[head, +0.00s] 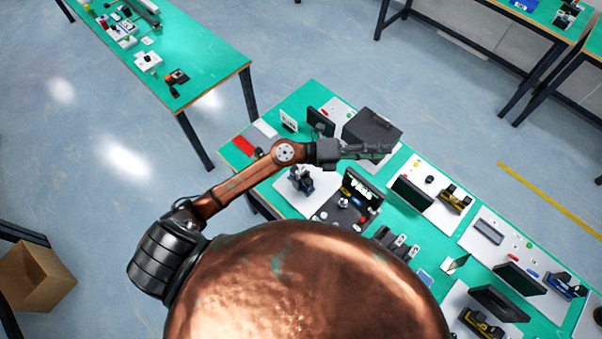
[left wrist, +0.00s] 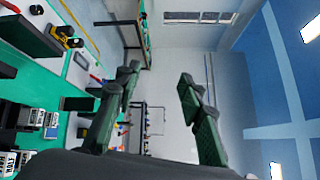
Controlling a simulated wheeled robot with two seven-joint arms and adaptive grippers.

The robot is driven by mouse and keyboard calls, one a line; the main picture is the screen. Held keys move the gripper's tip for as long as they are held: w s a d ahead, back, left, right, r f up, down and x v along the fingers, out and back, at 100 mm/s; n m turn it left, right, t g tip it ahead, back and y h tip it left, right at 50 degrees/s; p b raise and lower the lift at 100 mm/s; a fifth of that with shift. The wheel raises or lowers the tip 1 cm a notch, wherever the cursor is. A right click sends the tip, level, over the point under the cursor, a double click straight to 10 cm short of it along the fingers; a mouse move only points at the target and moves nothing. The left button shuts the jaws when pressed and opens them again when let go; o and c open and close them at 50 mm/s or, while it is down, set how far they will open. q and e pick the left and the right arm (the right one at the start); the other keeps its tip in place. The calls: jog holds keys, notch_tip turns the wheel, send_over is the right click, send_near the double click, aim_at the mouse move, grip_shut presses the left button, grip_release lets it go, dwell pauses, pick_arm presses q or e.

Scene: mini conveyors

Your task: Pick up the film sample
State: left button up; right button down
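My left gripper (head: 375,151) reaches in from the left over the green table (head: 400,222). In the left wrist view the left gripper (left wrist: 160,84) has its two fingers apart with nothing between them. I cannot identify the film sample for certain. A small thin upright plate (head: 456,264) stands on the table at the lower right of the gripper. My right gripper is not in view.
A black box (head: 372,128) stands just behind the left gripper. Several white boards with small conveyors, dark screens (head: 412,194) and devices crowd the table. Another green table (head: 195,50) stands at the upper left. A cardboard box (head: 35,275) is at the lower left.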

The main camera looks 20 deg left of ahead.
pick_arm(q)
notch_tip(320, 180, down, 6)
jog(key=s+m+g+y, duration=0.1)
jog(key=m+g+y, duration=0.1)
jog(key=m+g, duration=0.1)
jog(key=m+g+y, duration=0.3)
jog(key=g+y, duration=0.2)
jog(key=y, duration=0.8)
send_over(301, 169)
jog(key=f, duration=1.5)
jog(key=shift+s+d+f, duration=0.3)
jog(key=shift+s+f, duration=0.05)
jog(key=shift+f, duration=0.05)
jog(key=shift+y, duration=0.3)
jog(key=f+p, duration=0.1)
jog(key=f, duration=0.1)
jog(key=f+p, duration=0.1)
jog(key=f, duration=0.1)
jog(key=f+p, duration=0.1)
jog(key=f, duration=0.1)
jog(key=shift+w+a+f, duration=0.2)
jog(key=shift+w+f, duration=0.05)
jog(key=shift+f, duration=0.6)
jog(key=shift+c, duration=0.4)
grip_shut()
